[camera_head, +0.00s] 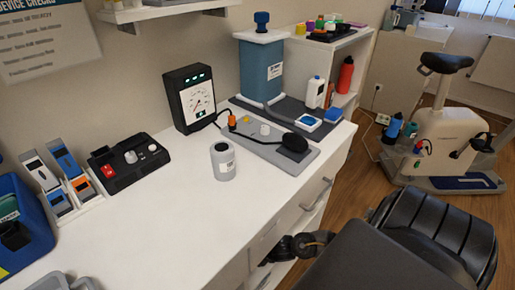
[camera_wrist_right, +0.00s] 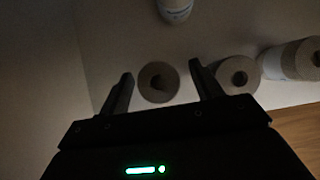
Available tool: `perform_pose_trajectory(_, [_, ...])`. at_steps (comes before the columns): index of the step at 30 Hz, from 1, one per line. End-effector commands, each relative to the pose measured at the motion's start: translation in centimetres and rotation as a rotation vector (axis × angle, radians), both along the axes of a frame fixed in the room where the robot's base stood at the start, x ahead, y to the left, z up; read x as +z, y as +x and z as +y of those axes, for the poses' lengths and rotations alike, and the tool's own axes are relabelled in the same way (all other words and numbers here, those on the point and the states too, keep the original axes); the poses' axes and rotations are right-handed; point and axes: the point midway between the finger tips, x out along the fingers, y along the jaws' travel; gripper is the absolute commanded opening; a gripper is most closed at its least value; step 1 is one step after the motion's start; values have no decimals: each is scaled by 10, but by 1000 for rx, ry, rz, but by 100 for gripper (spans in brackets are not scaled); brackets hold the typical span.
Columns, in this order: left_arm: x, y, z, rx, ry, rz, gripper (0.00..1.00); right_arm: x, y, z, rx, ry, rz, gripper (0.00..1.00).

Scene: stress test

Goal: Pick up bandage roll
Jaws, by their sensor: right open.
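In the right wrist view my right gripper (camera_wrist_right: 161,70) is open, with one finger on each side of a tan roll (camera_wrist_right: 147,92) with a dark core hole. This looks like a bandage roll. The view is dim, and I cannot tell whether the fingers touch it. A second similar roll (camera_wrist_right: 239,88) lies just right of the right finger, and a third, longer pale roll (camera_wrist_right: 290,62) is beyond it. A white cylinder (camera_wrist_right: 175,10) is at the top edge. No such roll is clearly visible in the head view. My left gripper is not in view.
The white counter (camera_head: 150,230) holds a grey labelled canister (camera_head: 223,164), a black gauge box (camera_head: 190,97) and a grey device board (camera_head: 275,140). Drawers (camera_head: 315,195) and open shelving are below its right end. A black padded seat (camera_head: 400,250) stands close by.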

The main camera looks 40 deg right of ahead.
Motion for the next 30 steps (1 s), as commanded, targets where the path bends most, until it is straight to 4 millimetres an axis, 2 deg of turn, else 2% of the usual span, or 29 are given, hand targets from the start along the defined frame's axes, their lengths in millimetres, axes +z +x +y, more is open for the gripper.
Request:
perform_pose_trajectory(1, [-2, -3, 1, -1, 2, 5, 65, 1, 8, 1, -1, 2, -1, 65])
perform_pose_trajectory(4, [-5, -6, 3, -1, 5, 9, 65, -8, 11, 1, -3, 1, 2, 65])
perform_pose_trajectory(12, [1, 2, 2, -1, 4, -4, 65, -10, 12, 1, 0, 0, 1, 65])
perform_pose_trajectory(23, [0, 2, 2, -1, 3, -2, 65, -10, 12, 1, 0, 0, 1, 19])
perform_pose_trajectory(30, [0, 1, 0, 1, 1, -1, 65, -10, 12, 1, 0, 0, 1, 17])
